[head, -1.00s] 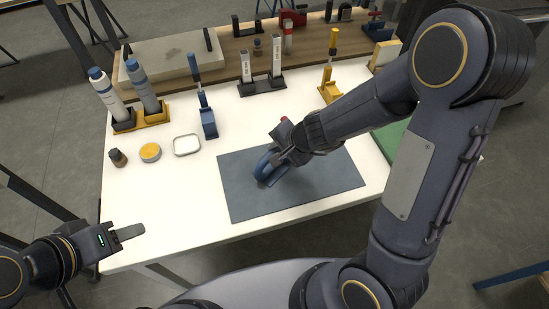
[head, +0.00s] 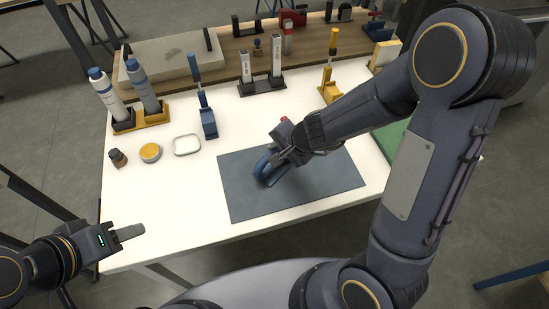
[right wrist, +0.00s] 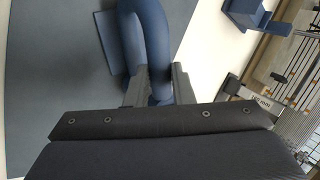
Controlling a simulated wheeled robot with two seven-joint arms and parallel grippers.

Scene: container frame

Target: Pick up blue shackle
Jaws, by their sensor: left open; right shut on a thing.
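The blue shackle (head: 264,168) is a curved blue piece over the left part of the grey mat (head: 300,195). My right gripper (head: 278,158) is shut on it. In the right wrist view the blue shackle (right wrist: 150,45) runs up from between the two fingers (right wrist: 155,88), with one finger on each side. A flat blue part (right wrist: 112,42) shows beside it there. I cannot tell whether the shackle touches the mat.
A blue tool in a stand (head: 207,118), a white-rimmed dish (head: 187,145), an orange-filled tin (head: 150,152) and two bottles (head: 125,95) stand on the left of the white table. A yellow tool (head: 329,85) stands behind. The table's front left is clear.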

